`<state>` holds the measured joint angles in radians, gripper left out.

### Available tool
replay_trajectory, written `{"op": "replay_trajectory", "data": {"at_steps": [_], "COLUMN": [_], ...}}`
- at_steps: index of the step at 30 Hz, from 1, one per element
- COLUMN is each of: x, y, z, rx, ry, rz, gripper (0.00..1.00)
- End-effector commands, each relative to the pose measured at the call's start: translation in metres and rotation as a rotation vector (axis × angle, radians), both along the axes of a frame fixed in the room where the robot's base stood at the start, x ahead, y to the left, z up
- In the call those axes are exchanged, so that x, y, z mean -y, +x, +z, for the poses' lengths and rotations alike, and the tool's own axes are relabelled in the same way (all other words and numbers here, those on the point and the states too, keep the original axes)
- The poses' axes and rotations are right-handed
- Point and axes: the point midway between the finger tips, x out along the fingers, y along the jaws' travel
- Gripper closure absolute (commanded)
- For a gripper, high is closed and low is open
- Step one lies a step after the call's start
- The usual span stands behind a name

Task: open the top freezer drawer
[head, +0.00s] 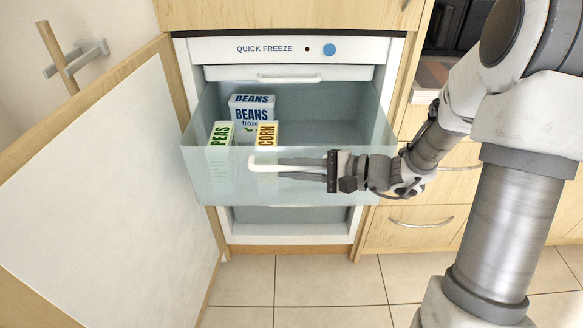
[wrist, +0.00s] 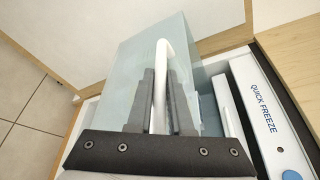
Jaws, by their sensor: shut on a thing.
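The freezer drawer (head: 300,192) is a clear bluish box, pulled well out of the freezer below the quick freeze panel. Its white handle (head: 262,164) runs along the front wall. My gripper (head: 283,167) is at the drawer front, coming from the right, with its fingers shut on the handle. In the wrist view the white handle (wrist: 161,60) passes between the two grey fingers of my gripper (wrist: 163,85). The handle's right part is hidden by the gripper. Boxes of beans (head: 251,112), peas (head: 221,136) and corn (head: 266,134) stand inside the drawer.
The freezer door (head: 95,185) stands wide open at the left. A shut compartment (head: 289,77) with a small white grip is above the drawer. Wooden cabinet drawers (head: 421,214) are at the right. The tiled floor (head: 300,280) in front is clear.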

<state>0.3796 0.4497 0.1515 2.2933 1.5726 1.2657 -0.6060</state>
Motion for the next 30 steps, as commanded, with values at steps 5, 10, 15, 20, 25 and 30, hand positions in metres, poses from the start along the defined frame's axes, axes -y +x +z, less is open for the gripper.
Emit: {"op": "replay_trajectory", "data": {"at_steps": [5, 10, 15, 20, 25, 30], "x": [0.0013, 0.0013, 0.0013, 0.0011, 0.0006, 0.0003], "y": [0.0000, 0.0000, 0.0001, 0.0001, 0.0001, 0.0001], "z": [-0.0010, -0.0009, -0.0009, -0.0007, -0.0004, -0.0002], "rx": [-0.001, -0.001, -0.001, -0.001, -0.001, -0.001], "ry": [-0.002, -0.002, -0.003, -0.002, -0.001, 0.000], "rz": [-0.002, -0.002, -0.003, -0.002, -0.002, -0.001], "gripper": [1.00, 1.00, 1.00, 0.69, 0.69, 0.69]}}
